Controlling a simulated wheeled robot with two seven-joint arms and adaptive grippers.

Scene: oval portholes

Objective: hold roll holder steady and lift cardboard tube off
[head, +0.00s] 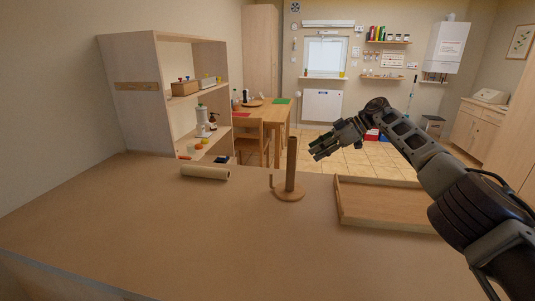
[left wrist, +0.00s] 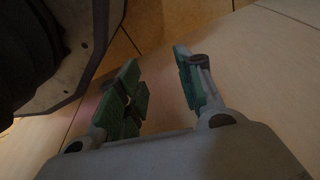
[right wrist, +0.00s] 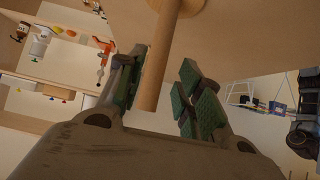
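The roll holder (head: 289,195) stands upright on the table, with a round wooden base and a short side peg. The brown cardboard tube (head: 291,163) stands upright on it; the post inside is hidden. My right gripper (head: 316,150) is open, to the right of the tube's upper part and apart from it. In the right wrist view, the tube (right wrist: 158,60) lies in line with the gap between the open fingers (right wrist: 161,72), and part of the base (right wrist: 190,5) shows at the top edge. My left gripper (left wrist: 158,75) is open and empty in the left wrist view; it is outside the head view.
A cream roll (head: 205,173) lies on the table (head: 190,235) left of the holder. A shallow wooden tray (head: 385,219) lies to its right, below my right arm. A shelf unit (head: 140,95) stands behind at the left. The table's front and middle are clear.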

